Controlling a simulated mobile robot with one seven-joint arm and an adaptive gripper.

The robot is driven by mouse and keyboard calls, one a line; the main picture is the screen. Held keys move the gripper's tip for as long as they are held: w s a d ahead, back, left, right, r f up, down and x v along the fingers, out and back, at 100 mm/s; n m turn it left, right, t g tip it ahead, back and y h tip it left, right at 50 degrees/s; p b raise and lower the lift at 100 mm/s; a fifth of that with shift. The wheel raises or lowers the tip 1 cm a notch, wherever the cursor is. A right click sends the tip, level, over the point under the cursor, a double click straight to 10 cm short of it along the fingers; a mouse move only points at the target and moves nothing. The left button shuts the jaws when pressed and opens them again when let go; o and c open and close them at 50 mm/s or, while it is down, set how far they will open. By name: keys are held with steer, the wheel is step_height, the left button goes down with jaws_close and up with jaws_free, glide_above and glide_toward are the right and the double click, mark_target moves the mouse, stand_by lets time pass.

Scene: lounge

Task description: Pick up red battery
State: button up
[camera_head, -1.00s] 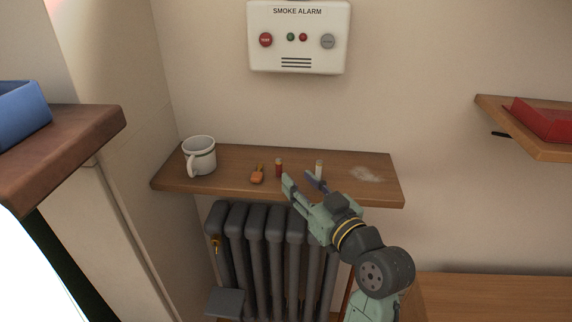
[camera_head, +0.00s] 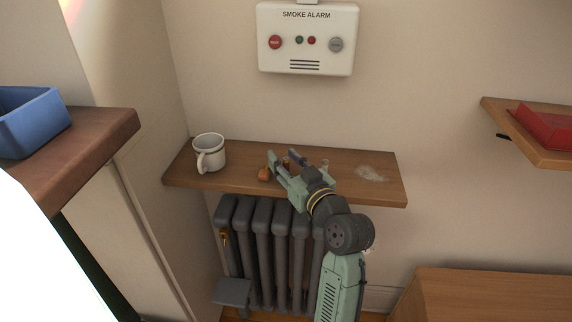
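The red battery (camera_head: 286,162) stands on the wooden wall shelf (camera_head: 225,176), and only a small part of it shows between my gripper's fingers. My gripper (camera_head: 282,156) reaches over the shelf from the front right. Its fingers are spread, one on each side of the battery in the picture. I cannot tell whether either finger touches it. The battery's lower part is hidden by the gripper.
An orange object (camera_head: 264,174) lies just left of my gripper. A pale battery-like cylinder (camera_head: 325,164) stands close on its right. A white mug (camera_head: 209,152) is at the shelf's left end. A radiator (camera_head: 262,250) is below. The shelf's right part is clear except for a pale smudge.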

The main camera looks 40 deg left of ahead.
jaws_close()
steer(key=shift+r, duration=0.1)
stand_by(0.3)
